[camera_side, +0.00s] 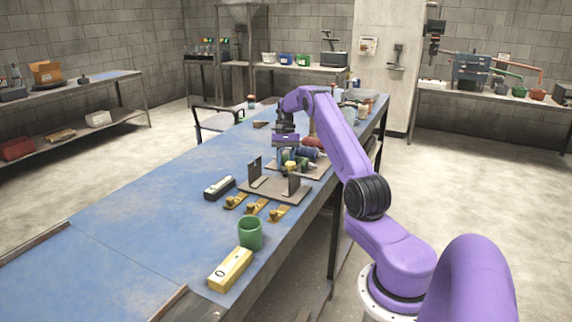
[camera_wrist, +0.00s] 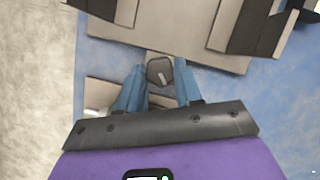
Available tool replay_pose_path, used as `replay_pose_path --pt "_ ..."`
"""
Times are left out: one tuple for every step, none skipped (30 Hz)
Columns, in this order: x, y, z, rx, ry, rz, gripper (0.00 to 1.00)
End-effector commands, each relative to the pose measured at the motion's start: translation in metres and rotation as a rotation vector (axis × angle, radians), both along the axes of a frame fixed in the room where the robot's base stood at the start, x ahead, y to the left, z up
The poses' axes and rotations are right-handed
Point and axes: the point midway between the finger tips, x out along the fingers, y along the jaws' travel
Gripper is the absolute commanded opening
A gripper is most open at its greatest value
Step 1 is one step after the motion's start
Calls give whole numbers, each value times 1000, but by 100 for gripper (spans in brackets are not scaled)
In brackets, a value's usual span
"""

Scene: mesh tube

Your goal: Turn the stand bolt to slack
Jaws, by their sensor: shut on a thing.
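The stand bolt shows in the wrist view as a dark, many-sided head (camera_wrist: 158,68) with a pale mark on its face. My gripper (camera_wrist: 160,80) has its two blue fingers on either side of this head and is shut on it. The fingers hide the head's sides, and its shank is not visible. In the side view my gripper (camera_side: 287,156) points down at the stand, whose base plate (camera_side: 312,171) lies on the blue bench. The bolt cannot be made out there, behind the gripper and small parts.
A dark bracket plate with two uprights (camera_side: 272,190) lies just in front of the stand. The bench's left side (camera_side: 150,220) is clear.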

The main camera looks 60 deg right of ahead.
Motion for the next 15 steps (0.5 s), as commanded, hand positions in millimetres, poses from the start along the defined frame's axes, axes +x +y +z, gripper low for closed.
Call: replay_pose_path --pt "1 -1 1 -5 -2 44 4" --pt "1 0 1 -5 -2 73 4" --pt "2 0 1 -3 -2 110 4" --pt "1 0 1 -4 -1 140 4" --pt "2 0 1 -3 -2 168 4" --pt "2 0 1 -4 -3 205 4" --pt "2 0 1 -6 -2 233 4" --pt "2 0 2 -5 -2 262 4" --pt "3 0 2 -4 -3 301 4" --pt "3 1 2 -5 -2 329 4" --pt "3 1 2 -5 -1 358 4" --pt "3 1 2 -4 -2 395 4" --pt "3 1 2 -4 -2 424 4" --pt "3 1 2 -5 -2 452 4" --pt "4 2 2 -4 -3 488 4"
